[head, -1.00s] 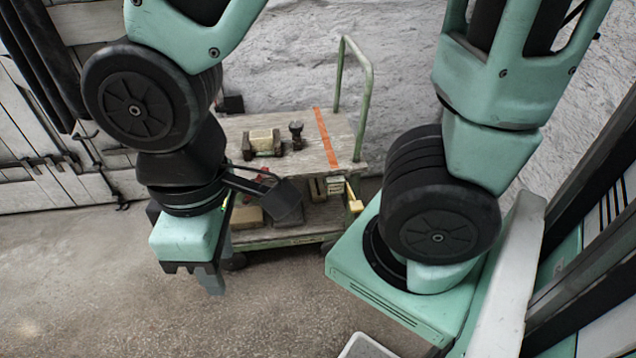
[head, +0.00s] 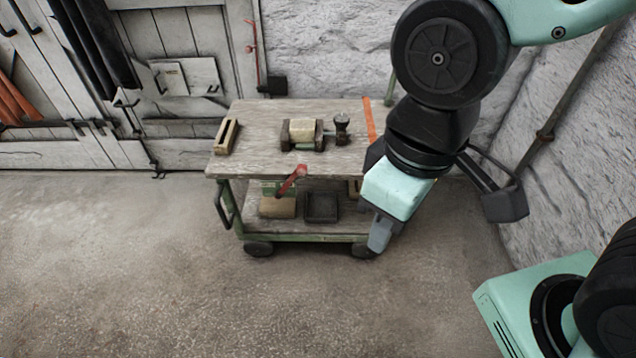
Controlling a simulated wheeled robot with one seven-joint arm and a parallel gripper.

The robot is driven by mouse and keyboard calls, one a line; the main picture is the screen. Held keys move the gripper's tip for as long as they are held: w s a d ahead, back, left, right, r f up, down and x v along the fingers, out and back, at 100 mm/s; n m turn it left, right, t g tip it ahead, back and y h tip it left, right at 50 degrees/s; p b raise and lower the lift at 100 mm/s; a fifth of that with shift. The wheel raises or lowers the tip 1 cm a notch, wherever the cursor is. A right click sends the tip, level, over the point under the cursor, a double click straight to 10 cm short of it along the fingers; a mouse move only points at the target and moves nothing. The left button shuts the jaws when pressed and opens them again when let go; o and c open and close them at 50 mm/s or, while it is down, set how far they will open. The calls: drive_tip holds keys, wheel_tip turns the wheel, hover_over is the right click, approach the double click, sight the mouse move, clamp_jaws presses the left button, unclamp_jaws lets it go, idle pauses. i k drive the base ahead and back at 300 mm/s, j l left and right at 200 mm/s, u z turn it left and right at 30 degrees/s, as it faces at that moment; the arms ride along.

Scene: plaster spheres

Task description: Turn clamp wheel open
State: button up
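A clamp (head: 285,136) with dark jaws sits on the cart's wooden top and holds a pale block (head: 303,131). A small dark part with a round top (head: 341,127) stands at the clamp's right end; it may be the clamp wheel, but it is too small to be sure. My gripper (head: 380,236) hangs at the cart's right front corner, pointing down, to the right of and nearer than the clamp. It is apart from the clamp. Only a grey finger shape shows below its teal body, so its opening is unclear.
The cart (head: 255,165) stands by a rough pale wall. A slotted wooden block (head: 227,136) lies at its top left, and a red lever (head: 292,180) sticks out at its front. The lower shelf holds a tan box (head: 278,207) and a dark tray (head: 321,207). The floor in front is clear.

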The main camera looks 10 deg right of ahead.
sight(341, 121)
drive_tip(key=i+l+u, duration=0.1)
drive_tip(key=i+l, duration=0.25)
drive_tip(key=i, duration=0.15)
drive_tip(key=i+l, duration=0.4)
drive_tip(key=i+u, duration=0.05)
drive_tip(key=i, duration=0.05)
